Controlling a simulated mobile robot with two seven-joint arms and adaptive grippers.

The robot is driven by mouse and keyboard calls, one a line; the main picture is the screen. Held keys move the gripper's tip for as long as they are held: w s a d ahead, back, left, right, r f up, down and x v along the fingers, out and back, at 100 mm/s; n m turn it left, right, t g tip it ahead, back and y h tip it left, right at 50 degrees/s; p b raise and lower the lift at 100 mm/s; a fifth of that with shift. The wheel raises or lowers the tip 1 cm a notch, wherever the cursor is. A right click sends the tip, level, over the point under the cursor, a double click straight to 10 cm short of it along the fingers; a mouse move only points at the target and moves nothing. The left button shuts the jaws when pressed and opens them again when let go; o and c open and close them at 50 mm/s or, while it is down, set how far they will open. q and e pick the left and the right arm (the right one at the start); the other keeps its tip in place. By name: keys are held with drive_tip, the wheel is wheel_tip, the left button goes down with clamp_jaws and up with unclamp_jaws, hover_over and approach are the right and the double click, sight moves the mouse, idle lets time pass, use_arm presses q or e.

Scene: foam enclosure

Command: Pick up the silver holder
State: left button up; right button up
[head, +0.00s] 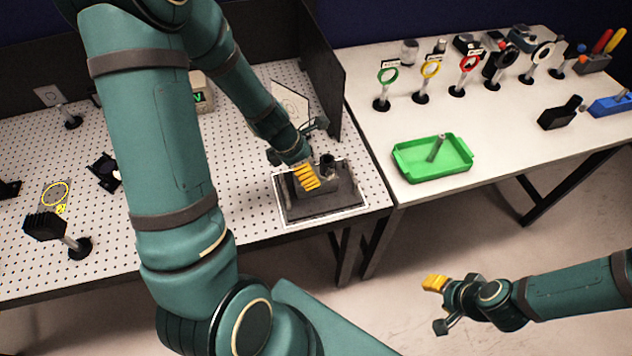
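A small silver post-like holder (436,148) lies tilted in the green tray (404,172) on the right table. My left gripper (307,180) is over a dark square block on the left table, well to the left of the tray. Its yellow fingers point down at the block; whether they touch it or grip anything cannot be told. My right gripper (434,284) hangs over the floor in front of the right table, apart from any object. Its yellow fingertips are seen from the side, so the gap between them is unclear.
The dark block (345,197) has a short dark cylinder (327,164) on it. Several ring mounts, including green (387,76) and red (469,62), stand behind the tray. A black device (559,117) stands right of it. A dark partition (325,75) rises behind the left table's right end.

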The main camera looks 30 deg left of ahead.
use_arm(q)
drive_tip(key=b+x, duration=0.1)
drive_tip(key=x, duration=0.1)
drive_tip(key=b+x, duration=0.1)
drive_tip(key=x, duration=0.2)
drive_tip(key=shift+d, duration=0.2)
drive_tip(key=shift+r, duration=0.1)
drive_tip(key=c, duration=1.4)
